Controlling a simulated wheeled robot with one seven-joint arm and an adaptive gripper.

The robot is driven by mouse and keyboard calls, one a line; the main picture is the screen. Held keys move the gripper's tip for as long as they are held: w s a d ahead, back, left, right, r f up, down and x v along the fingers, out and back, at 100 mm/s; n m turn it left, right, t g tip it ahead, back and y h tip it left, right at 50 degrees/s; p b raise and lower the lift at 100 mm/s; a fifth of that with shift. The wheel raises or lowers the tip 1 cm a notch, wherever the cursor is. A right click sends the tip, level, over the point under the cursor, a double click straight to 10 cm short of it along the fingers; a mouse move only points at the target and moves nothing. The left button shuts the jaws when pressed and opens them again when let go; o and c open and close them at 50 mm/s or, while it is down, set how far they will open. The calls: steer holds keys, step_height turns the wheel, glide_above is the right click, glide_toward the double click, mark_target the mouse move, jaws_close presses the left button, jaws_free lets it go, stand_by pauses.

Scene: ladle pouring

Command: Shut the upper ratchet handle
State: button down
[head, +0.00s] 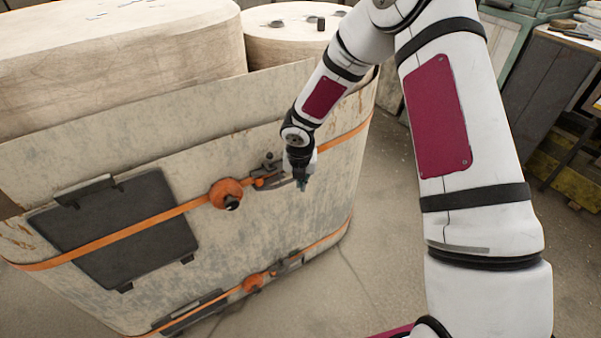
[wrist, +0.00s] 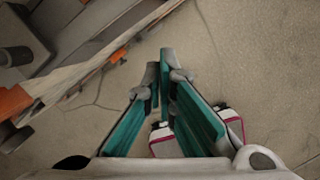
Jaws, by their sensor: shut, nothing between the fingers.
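The upper ratchet (head: 268,178) sits on the upper orange strap (head: 150,232), on the side of a large pale container. Its dark metal handle is small and partly hidden by my arm, so I cannot tell its angle. A round orange piece with a dark knob (head: 226,192) is left of it on the same strap. My gripper (head: 302,184) is just right of the ratchet, pointing down, shut and empty. In the wrist view its teal fingers (wrist: 162,75) point past the container over bare floor, with an orange strap part (wrist: 15,102) at the left edge.
A lower strap carries another ratchet (head: 287,264) and orange piece (head: 253,284). A dark panel (head: 115,235) lies under the upper strap at left. The floor (head: 385,240) right of the container is clear. A dark cabinet (head: 535,95) stands at the far right.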

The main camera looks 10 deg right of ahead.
steer(key=shift+w+d+f, duration=0.1)
steer(key=shift+w+d, duration=0.1)
steer(key=shift+w, duration=0.45)
steer(key=shift+w+d, duration=0.25)
steer(key=shift+w, duration=0.4)
steer(key=shift+w+d+f, duration=0.1)
steer(key=shift+w+d, duration=0.1)
steer(key=shift+w, duration=0.45)
steer(key=shift+w+d+r+b, duration=0.1)
steer(key=shift+w+b, duration=0.1)
steer(key=shift+w, duration=0.3)
steer(key=shift+w+d+r+b, duration=0.1)
steer(key=shift+w+b, duration=0.05)
steer(key=shift+w, duration=0.35)
